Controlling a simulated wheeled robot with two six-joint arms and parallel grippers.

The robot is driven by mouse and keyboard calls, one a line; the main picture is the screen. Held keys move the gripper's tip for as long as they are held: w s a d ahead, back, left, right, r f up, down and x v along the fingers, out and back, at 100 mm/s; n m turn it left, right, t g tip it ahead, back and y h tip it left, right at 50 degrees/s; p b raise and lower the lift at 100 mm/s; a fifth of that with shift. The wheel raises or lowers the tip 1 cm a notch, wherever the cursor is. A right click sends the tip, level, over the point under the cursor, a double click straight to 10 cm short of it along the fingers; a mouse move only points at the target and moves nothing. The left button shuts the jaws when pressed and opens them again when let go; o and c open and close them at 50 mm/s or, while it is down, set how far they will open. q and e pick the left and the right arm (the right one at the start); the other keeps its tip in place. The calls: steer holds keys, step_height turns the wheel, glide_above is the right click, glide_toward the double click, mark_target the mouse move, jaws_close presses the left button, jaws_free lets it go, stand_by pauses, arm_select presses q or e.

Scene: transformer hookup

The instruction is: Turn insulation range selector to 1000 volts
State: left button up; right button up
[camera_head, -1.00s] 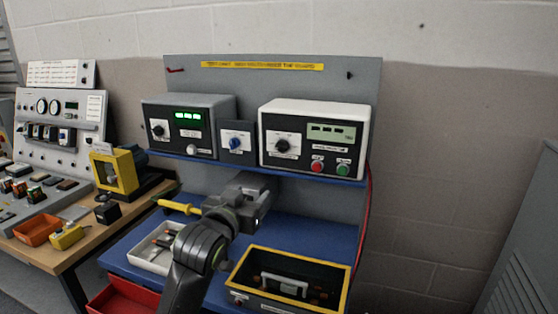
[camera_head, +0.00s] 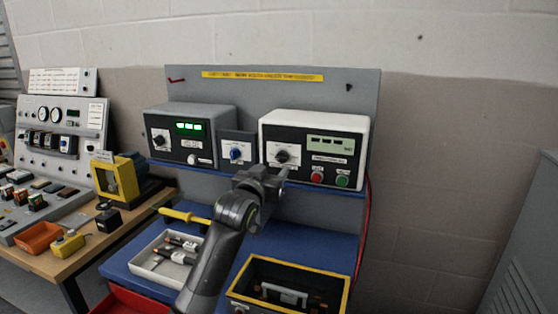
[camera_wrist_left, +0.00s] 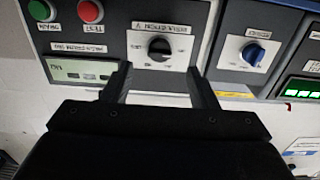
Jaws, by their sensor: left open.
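The insulation tester is a white-framed box (camera_head: 367,130) with a dark face on the shelf at the right. Its range selector, a black knob on a white plate, shows in the head view (camera_head: 282,156) and in the left wrist view (camera_wrist_left: 159,48), where the picture is upside down. My left gripper (camera_head: 283,175) is open and empty, just below and in front of the knob. In the left wrist view its two fingers (camera_wrist_left: 157,82) stand apart, on either side of the knob plate, with the knob between and beyond them. The knob's voltage marks are too small to read. My right gripper is out of view.
A small box with a blue knob (camera_head: 236,153) and a meter with a green display (camera_head: 190,126) stand left of the tester. Red (camera_head: 317,177) and green (camera_head: 342,180) buttons sit right of the knob. Below are a white tray (camera_head: 137,262) and a yellow-rimmed box (camera_head: 347,283).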

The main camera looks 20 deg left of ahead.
mark_target(280, 161)
arm_select(q)
steer(key=shift+w+d+p, duration=0.15)
steer(key=shift+w+p, duration=0.4)
steer(key=shift+w, duration=2.8)
steer(key=shift+c, duration=0.4)
steer(key=c, duration=0.9)
